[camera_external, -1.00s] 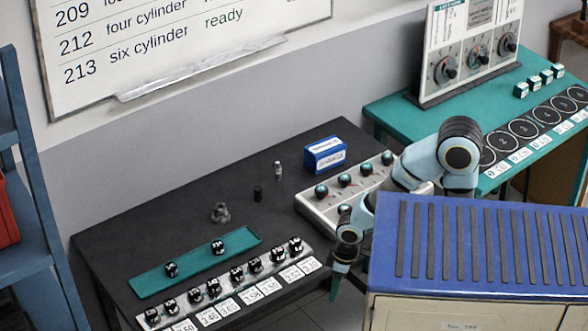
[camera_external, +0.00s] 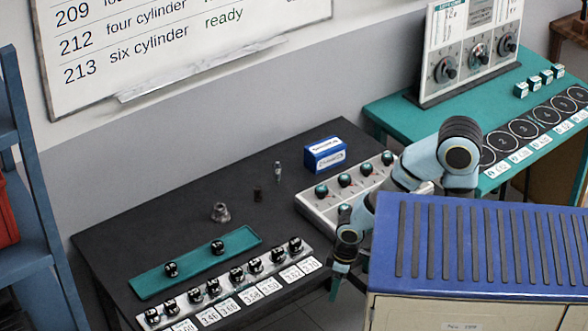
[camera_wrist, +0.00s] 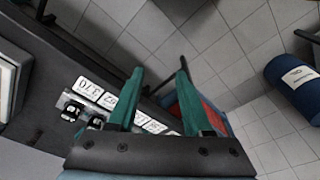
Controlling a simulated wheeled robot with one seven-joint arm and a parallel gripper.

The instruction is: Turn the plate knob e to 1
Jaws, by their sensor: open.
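The grey knob plate (camera_external: 318,208) with several teal-capped knobs lies at the right end of the dark table. Four letters or marks on it are too small to read, so I cannot tell which is knob e. My arm covers part of the plate. My gripper (camera_external: 338,283) hangs over the table's front edge, in front of the plate and apart from it. In the wrist view my gripper (camera_wrist: 158,90) shows two teal fingers apart with nothing between them. They point at the floor past the table edge. A pale corner of a panel (camera_wrist: 8,85) shows at the left there.
A row of black knobbed pieces (camera_external: 213,288) with number cards and a teal tray (camera_external: 195,262) lie along the table's front. A blue box (camera_external: 325,154) and small metal parts stand behind. A blue-topped cabinet (camera_external: 480,245) stands at the right front. An upright dial panel (camera_external: 475,52) stands behind.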

